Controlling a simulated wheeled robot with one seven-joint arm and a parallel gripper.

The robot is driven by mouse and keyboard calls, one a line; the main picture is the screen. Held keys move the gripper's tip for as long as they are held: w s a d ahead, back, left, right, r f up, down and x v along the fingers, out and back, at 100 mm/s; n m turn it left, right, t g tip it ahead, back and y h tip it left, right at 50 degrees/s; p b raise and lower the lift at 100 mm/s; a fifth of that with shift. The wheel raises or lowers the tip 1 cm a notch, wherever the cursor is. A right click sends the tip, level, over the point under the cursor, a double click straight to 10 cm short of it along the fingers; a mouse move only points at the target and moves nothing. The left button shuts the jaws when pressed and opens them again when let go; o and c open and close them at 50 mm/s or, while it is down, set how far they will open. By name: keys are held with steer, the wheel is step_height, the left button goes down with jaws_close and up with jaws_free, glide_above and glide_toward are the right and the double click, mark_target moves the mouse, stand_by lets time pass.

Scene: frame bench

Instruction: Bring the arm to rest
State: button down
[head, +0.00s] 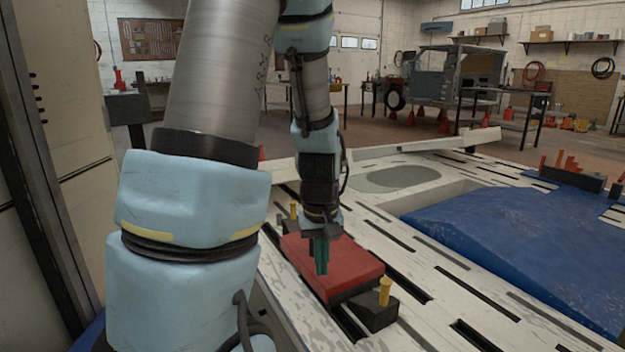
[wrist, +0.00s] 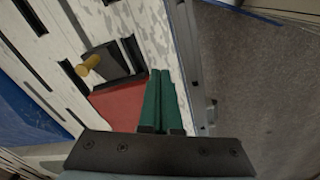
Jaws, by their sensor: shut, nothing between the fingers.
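My gripper (head: 321,262) is over the red block (head: 335,264) in the head view, pointing down, with its green fingers together and nothing between them. In the wrist view my gripper (wrist: 163,72) shows its two green fingers side by side, with the red block (wrist: 118,107) to their left. I cannot tell the exact gap between the fingertips and the block. My arm reaches from the upper left of the head view down to the bench.
The slotted white bench (head: 440,268) carries dark clamps with yellow knobs (head: 385,291) at the red block's ends. A blue cover (head: 520,250) lies to the right. A dark rack with orange pegs (head: 570,175) stands at the far right. Bare floor shows beyond the bench edge.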

steer(key=s+a+r+m, duration=0.3)
steer(key=s+a+r, duration=0.15)
steer(key=a, duration=0.45)
step_height(320, 180, up, 22)
steer(key=p, duration=2.2)
steer(key=shift+w+d+t, duration=0.2)
steer(key=shift+w+t, duration=0.1)
steer(key=shift+t, duration=0.1)
